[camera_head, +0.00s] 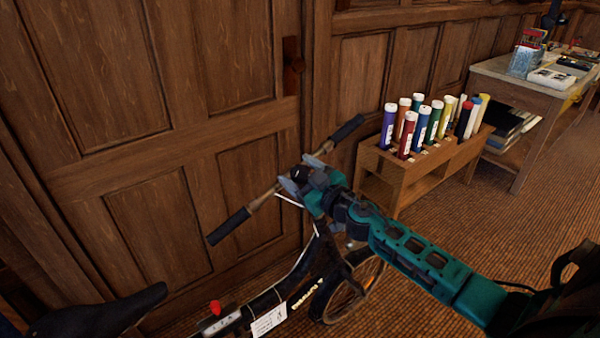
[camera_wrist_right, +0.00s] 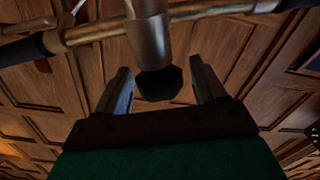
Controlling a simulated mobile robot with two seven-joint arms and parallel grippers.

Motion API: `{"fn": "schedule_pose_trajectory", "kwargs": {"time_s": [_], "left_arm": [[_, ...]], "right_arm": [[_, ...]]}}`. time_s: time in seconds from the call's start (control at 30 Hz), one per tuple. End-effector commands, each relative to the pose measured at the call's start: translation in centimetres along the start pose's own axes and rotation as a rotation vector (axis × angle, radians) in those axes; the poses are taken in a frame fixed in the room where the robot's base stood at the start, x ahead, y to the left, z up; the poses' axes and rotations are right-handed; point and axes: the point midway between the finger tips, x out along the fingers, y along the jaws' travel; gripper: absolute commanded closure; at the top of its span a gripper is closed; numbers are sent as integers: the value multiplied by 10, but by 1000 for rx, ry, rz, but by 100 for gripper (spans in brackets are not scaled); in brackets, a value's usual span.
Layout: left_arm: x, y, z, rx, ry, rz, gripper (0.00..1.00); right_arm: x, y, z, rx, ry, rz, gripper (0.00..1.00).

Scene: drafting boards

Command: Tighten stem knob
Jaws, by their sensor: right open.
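A bicycle leans by the panelled wall, with its handlebar (camera_head: 262,197) running from lower left to upper right. In the right wrist view a black faceted stem knob (camera_wrist_right: 160,84) sits at the end of the metal stem (camera_wrist_right: 149,35). My right gripper (camera_head: 298,174) is at the middle of the handlebar. In the wrist view its two fingers stand open on either side of the knob, with a visible gap at each side. In the head view the gripper mostly hides the stem. My left gripper is not in view.
A wooden rack (camera_head: 400,178) with several coloured tubes stands right of the handlebar. Behind it is a table (camera_head: 490,68) with papers and supplies. The bicycle's saddle (camera_head: 100,312) is at lower left. Carpet (camera_head: 430,225) is clear before the rack.

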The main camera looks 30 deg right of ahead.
Motion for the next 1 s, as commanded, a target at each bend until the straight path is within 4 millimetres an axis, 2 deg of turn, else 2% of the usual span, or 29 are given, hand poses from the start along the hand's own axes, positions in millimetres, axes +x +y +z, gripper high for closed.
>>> {"fn": "schedule_pose_trajectory", "kwargs": {"time_s": [0.2, 0.7, 1.0], "left_arm": [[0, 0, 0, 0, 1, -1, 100], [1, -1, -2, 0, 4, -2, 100], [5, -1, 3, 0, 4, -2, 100]], "right_arm": [[0, 0, 0, 0, 0, 0, 32], [0, 0, 0, 1, 0, 0, 79], [0, -1, 2, 2, 1, 36, 79]]}}
